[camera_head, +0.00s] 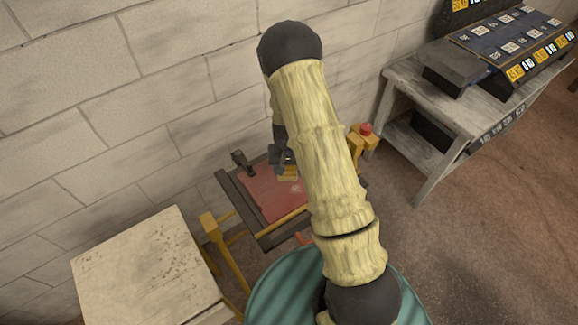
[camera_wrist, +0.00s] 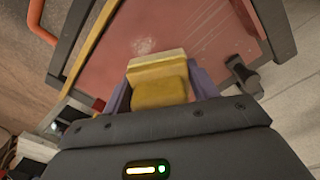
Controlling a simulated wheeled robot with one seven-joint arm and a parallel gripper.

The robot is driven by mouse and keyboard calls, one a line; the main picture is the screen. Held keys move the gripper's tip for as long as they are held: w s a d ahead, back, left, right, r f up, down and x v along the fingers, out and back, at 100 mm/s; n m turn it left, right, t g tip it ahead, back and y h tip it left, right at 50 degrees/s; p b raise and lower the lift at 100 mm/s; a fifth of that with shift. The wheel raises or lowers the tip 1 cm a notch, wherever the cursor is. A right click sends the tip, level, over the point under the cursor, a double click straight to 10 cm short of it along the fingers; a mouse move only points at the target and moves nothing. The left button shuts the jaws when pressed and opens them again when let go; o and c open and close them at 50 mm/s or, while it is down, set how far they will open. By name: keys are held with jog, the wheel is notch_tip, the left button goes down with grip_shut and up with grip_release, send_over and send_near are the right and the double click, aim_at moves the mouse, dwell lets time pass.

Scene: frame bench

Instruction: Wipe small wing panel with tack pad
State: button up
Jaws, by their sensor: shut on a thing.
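The small wing panel (camera_head: 262,196) is a flat red sheet in a dark frame stand by the wall. It also shows in the wrist view (camera_wrist: 200,55), with a pale smudge (camera_wrist: 146,45) and several thin light scratches. My gripper (camera_head: 287,168) is over the panel's right part, partly hidden by my arm. In the wrist view my gripper (camera_wrist: 160,90) is shut on the tack pad (camera_wrist: 158,75), a yellow block with a paler front. The pad is over the panel close to the smudge. I cannot tell whether it touches the surface.
Dark clamps stand at the frame's edge, one at the back left (camera_head: 241,160). A yellow post with a red knob (camera_head: 365,130) stands at right. A pale table (camera_head: 145,265) is at lower left. A grey bench (camera_head: 430,100) with a labelled rack (camera_head: 515,45) is at upper right.

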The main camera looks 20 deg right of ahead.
jog(key=shift+s+r+m+p, duration=0.55)
jog(key=shift+s+r+m, duration=0.1)
jog(key=shift+r, duration=0.1)
jog(key=shift+s+m+p, duration=0.35)
jog(key=shift+s+m, duration=0.05)
jog(key=shift+m, duration=0.05)
jog(key=shift+f, duration=0.2)
